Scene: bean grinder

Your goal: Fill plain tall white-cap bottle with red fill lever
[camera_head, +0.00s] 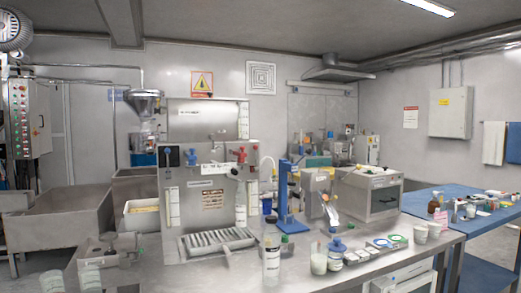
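A tall, slim white bottle (271,264) stands upright on the steel counter near its front edge, right of the drip tray. The red fill lever (240,156) is on the upper right of the steel dispensing machine (211,190). A blue lever (190,157) sits to its left on the same panel. A grated drip tray (216,241) lies at the machine's foot, apart from the bottle. Neither of my grippers shows in the head view.
A blue stand (291,215) rises behind the bottle. A pale cup (319,263) and a blue-topped jar (336,256) stand to its right, with several lids beyond. A metal fixture (110,250) stands front left. A blue table (480,235) is at right.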

